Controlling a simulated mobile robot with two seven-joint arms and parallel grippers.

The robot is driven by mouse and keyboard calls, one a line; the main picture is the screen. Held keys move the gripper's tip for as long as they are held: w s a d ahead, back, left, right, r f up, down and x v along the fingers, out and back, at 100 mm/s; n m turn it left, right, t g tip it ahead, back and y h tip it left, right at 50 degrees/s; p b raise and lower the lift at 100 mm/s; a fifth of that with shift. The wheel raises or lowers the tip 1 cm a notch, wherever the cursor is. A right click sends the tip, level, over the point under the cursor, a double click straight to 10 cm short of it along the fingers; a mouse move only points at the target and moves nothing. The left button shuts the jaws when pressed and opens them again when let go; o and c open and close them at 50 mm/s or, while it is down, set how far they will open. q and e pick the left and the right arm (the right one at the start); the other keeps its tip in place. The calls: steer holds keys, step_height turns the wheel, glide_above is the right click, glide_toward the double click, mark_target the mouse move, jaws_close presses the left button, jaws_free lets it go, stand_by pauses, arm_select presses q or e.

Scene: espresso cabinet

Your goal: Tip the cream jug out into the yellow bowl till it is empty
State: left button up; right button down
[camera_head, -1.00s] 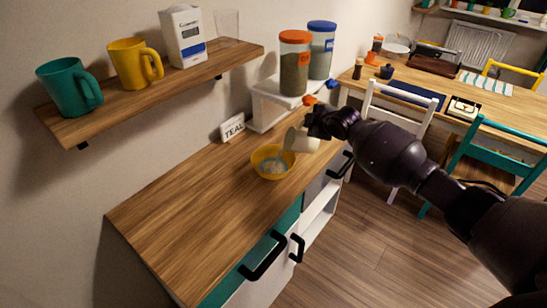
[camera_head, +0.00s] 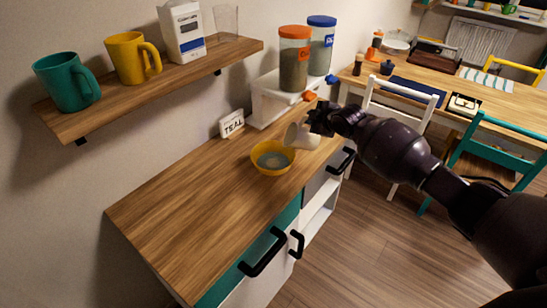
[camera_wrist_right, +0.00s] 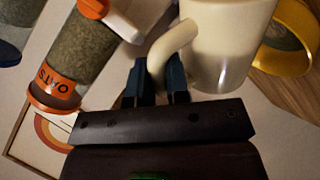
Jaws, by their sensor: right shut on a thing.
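The cream jug (camera_head: 301,138) is tipped on its side, its mouth facing left over the right rim of the yellow bowl (camera_head: 260,167). The bowl stands on the wooden counter with a greyish content in it. My right gripper (camera_head: 320,122) is shut on the jug's handle. In the right wrist view the gripper (camera_wrist_right: 157,78) has its dark fingers on either side of the handle, with the jug body (camera_wrist_right: 228,45) beyond. The bowl (camera_wrist_right: 300,28) shows at that view's right edge. Whether anything is left in the jug is hidden. My left gripper is out of view.
Behind the jug, a white riser (camera_head: 266,104) carries two lidded jars, one orange-topped (camera_head: 294,60), one blue-topped (camera_head: 322,45). The wooden counter (camera_head: 190,205) is clear at the front left. A shelf with mugs hangs above.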

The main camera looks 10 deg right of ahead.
steer(key=shift+a+f, duration=0.1)
steer(key=shift+d+f+m+y+b, duration=0.4)
steer(key=shift+d+f+y+b, duration=0.15)
steer(key=shift+b, duration=0.45)
steer(key=b, duration=0.1)
steer(key=d+m+y+b, duration=0.1)
steer(key=b, duration=0.1)
steer(key=shift+f+t, duration=0.2)
steer(key=shift+t, duration=0.1)
arm_select(q)
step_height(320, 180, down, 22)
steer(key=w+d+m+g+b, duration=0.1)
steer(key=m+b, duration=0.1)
steer(key=b, duration=2.1)
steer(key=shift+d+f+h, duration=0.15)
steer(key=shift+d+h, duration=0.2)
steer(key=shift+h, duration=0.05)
arm_select(e)
steer(key=d+f+m+t+y, duration=0.2)
steer(key=d+f+m+y, duration=0.2)
steer(key=d+f+m, duration=0.2)
steer(key=shift+d+f+t, duration=0.4)
steer(key=shift+d+f, duration=0.7)
steer(key=shift+f, duration=1.05)
